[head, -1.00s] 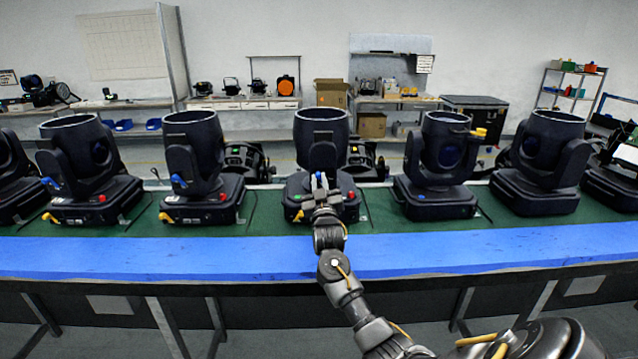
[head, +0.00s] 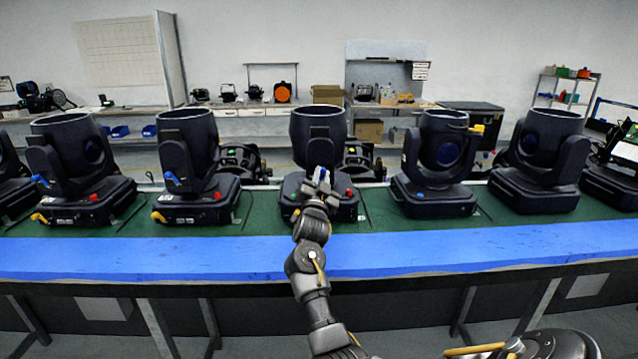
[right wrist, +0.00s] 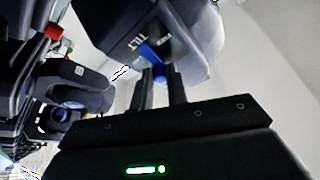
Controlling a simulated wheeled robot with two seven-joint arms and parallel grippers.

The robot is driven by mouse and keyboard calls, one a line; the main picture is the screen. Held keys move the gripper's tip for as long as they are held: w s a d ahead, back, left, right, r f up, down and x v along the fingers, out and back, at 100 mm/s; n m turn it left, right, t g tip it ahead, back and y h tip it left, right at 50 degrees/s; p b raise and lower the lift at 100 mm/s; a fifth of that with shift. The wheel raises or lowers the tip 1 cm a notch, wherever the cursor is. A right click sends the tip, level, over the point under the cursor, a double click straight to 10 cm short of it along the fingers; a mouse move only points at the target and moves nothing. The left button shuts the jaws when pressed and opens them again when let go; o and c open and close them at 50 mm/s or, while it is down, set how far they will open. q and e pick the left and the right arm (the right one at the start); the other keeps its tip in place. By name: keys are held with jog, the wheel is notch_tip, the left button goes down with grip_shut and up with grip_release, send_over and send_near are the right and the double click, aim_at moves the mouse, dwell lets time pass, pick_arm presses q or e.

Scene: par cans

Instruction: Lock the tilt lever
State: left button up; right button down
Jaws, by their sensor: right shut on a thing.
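The middle moving-head light (head: 318,135) stands on the green mat with its dark head upright in the yoke. Its blue tilt lever (head: 322,173) is at the yoke's lower front, partly hidden by my right gripper (head: 318,187). In the right wrist view the blue lever (right wrist: 152,55) lies beside the white word TILT on the yoke. My right gripper (right wrist: 162,75) is shut on the lever's end, between its two dark fingertips. A red knob (head: 348,193) is on the base, right of the gripper. My left gripper is not in view.
Similar lights stand at both sides, among them one at left (head: 187,150) and one at right (head: 440,150). The blue front strip (head: 450,245) of the bench is clear. Shelves and a cardboard box (head: 327,94) are at the back wall.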

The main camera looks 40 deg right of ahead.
jog(key=shift+s+d+f+m+g+h+b, duration=0.15)
jog(key=shift+m+g+b, duration=0.35)
jog(key=shift+m, duration=0.75)
jog(key=shift+s+d+r+m+g+h+b, duration=0.2)
jog(key=shift+m+g, duration=0.5)
jog(key=shift+m, duration=0.55)
jog(key=shift+w, duration=0.1)
jog(key=c, duration=1.4)
grip_release()
